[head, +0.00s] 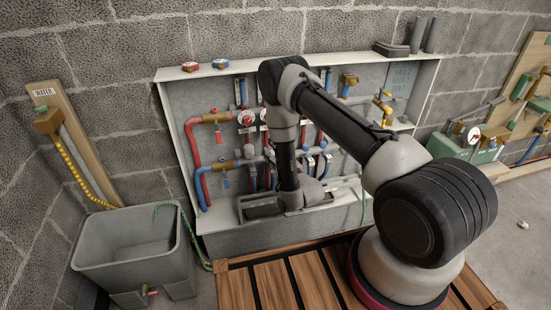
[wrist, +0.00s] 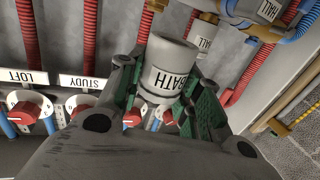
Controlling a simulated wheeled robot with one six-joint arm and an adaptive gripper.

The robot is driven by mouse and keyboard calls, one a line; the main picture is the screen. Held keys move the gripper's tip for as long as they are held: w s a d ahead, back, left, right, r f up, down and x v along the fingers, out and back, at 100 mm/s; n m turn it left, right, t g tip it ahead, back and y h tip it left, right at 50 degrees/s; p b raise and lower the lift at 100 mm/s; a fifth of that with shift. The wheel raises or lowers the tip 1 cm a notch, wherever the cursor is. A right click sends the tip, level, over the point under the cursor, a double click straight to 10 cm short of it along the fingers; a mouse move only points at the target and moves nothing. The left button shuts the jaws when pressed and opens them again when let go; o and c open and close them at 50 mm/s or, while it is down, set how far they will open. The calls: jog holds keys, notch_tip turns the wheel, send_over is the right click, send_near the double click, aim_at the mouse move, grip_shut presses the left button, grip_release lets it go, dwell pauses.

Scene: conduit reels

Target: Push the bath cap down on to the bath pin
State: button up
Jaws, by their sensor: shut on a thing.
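The bath cap (wrist: 172,62) is a grey-white cylinder with a black BATH label, in the upper middle of the wrist view. My gripper (wrist: 165,88) is shut on it, with a green-lined finger on each side of the cap. The cap looks slightly tilted in the picture. The bath pin cannot be made out in the wrist view, so I cannot tell how the cap sits relative to it. In the head view my arm reaches down in front of the grey pipe board (head: 180,112), and the cap cannot be made out there.
Red pipes (wrist: 90,35), the LOFT label (wrist: 25,76), the STUDY label (wrist: 82,81) and red-and-white dials (wrist: 30,108) crowd the gripper. A grey tub (head: 133,262) stands left; a green pump unit (head: 480,145) stands right.

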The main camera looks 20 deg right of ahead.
jog(key=shift+w, duration=2.35)
jog(key=shift+w+f, duration=0.15)
jog(key=shift+w, duration=1.05)
jog(key=shift+w+f, duration=0.1)
jog(key=shift+w, duration=1.1)
jog(key=shift+f, duration=0.9)
jog(key=shift+s, duration=0.1)
jog(key=o, duration=1.1)
